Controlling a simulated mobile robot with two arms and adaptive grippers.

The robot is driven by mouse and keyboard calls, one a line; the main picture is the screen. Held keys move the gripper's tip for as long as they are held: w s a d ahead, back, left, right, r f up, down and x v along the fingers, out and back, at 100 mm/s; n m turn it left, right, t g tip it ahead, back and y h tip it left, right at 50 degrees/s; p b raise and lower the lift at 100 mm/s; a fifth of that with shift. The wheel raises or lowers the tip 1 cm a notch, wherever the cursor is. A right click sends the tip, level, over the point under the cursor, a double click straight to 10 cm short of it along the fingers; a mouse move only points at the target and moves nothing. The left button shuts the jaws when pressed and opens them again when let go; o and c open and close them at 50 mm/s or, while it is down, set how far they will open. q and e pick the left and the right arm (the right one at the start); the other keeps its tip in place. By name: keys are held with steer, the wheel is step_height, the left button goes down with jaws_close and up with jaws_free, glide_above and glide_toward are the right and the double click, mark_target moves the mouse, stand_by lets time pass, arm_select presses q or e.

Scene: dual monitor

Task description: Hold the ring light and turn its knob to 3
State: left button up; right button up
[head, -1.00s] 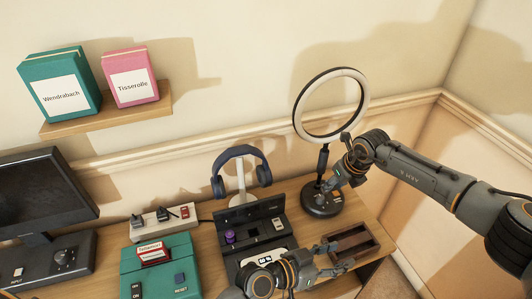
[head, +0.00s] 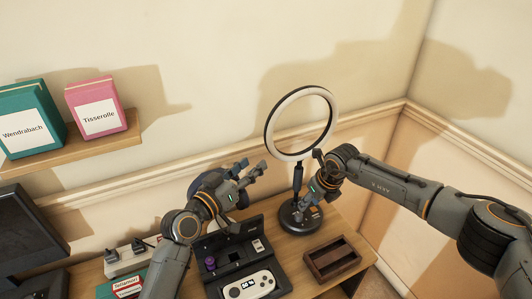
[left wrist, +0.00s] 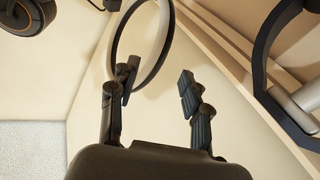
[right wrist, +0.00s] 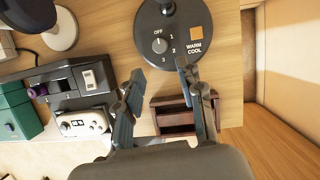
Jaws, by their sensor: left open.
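The ring light stands on the desk. Its ring (head: 268,135) is upright on a dark pole above a round black base (head: 287,222). The base's knob (right wrist: 159,45) shows in the right wrist view, with OFF, 1, 2 and 3 around it; I cannot read its pointer surely. My left gripper (head: 258,172) is open and empty, left of the pole and below the ring; the ring (left wrist: 168,30) shows beyond its fingers in the left wrist view. My right gripper (right wrist: 160,72) is open above the base's front edge, its fingertips apart from the knob.
A wooden tray (head: 312,262) lies in front of the base. A black console (head: 262,228) with a white device (head: 248,284) is to the left. The wall is close behind the light.

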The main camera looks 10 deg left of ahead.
mark_target(273, 148)
arm_select(q)
steer(key=x, duration=1)
steer(key=shift+w+d, duration=0.15)
